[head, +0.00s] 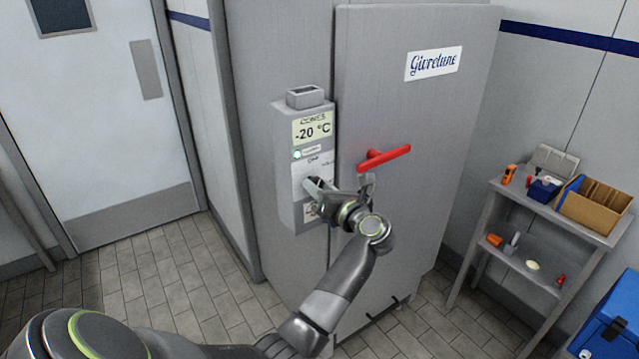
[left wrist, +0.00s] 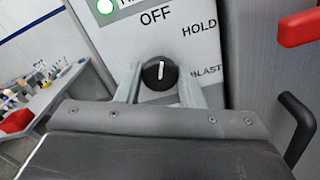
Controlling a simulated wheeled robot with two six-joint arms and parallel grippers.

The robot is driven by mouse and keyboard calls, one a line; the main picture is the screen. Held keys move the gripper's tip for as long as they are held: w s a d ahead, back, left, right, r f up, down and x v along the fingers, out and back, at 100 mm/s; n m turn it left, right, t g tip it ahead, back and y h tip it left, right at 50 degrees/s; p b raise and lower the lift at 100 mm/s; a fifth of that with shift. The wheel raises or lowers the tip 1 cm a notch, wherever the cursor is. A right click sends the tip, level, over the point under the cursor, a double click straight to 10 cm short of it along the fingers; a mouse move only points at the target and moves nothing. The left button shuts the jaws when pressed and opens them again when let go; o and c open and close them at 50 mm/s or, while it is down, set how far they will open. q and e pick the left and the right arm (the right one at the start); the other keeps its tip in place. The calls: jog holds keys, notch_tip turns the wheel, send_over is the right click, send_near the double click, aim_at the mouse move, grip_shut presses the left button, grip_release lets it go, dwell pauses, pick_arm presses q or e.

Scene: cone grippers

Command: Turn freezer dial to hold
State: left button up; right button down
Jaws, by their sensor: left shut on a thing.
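The freezer dial (left wrist: 159,73) is a round black knob with a white pointer line. In the left wrist view its pointer aims up, toward the word OFF (left wrist: 155,16). The word HOLD (left wrist: 199,29) is printed up and to the right of it, with BLAST below HOLD. My left gripper (left wrist: 159,88) is shut on the dial, one finger on each side. In the head view my left gripper (head: 317,189) is at the lower front of the grey control box (head: 287,160) and hides the dial. My right gripper is not in view.
A red handle (head: 384,158) on the freezer door (head: 430,120) sticks out to the right of my wrist. A shelf (head: 540,225) with small items stands at the right.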

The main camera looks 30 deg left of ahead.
pick_arm(q)
jog(key=m+p, duration=0.2)
jog(key=m, duration=0.2)
jog(key=shift+r+p, duration=0.15)
jog(key=shift+p, duration=0.25)
jog(key=shift+m+p, duration=0.9)
jog(key=shift+m, duration=0.6)
jog(key=o, duration=1)
